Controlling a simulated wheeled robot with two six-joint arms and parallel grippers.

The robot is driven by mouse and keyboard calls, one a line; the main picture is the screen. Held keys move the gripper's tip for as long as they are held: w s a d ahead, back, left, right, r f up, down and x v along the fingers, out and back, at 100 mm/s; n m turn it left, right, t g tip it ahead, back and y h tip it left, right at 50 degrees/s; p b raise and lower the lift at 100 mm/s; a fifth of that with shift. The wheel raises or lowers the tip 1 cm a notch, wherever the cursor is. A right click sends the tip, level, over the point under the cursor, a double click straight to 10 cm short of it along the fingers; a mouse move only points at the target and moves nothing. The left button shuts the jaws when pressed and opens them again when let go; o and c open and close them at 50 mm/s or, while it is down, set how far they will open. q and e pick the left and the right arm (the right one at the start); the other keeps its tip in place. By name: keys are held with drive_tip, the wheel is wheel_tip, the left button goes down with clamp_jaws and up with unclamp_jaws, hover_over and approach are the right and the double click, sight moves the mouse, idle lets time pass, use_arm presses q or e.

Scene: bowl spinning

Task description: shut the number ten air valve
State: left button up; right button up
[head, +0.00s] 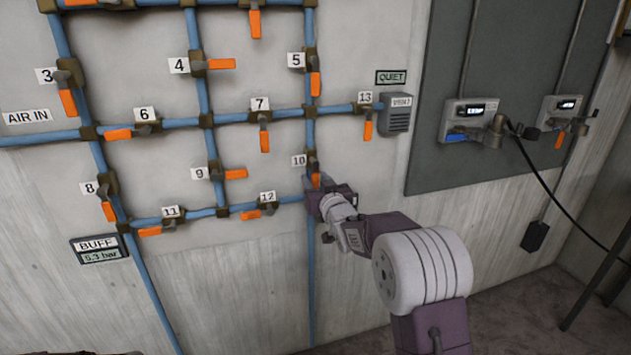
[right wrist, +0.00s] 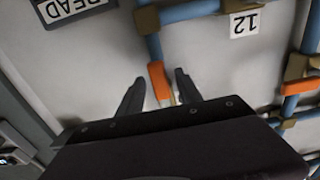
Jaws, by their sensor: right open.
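The number ten valve is on the vertical blue pipe in the head view, with its white label "10" (head: 299,161) to its left. Its orange handle (head: 316,180) points down along the pipe, partly hidden by my right gripper (head: 322,188). In the right wrist view, which is upside down, my right gripper (right wrist: 159,77) is open. Its two fingers stand on either side of an orange handle (right wrist: 157,82), which lies in line with a blue pipe. I cannot tell whether a finger touches it. My left gripper is not in view.
Valve 12 (head: 268,208) is close left of the gripper, and valve 9 (head: 215,172) is farther left. A vent box (head: 397,113) by valve 13 is up and right. A dark panel (head: 520,80) holds two meters.

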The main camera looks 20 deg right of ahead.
drive_tip(key=shift+w, duration=0.25)
clamp_jaws()
idle(1.3)
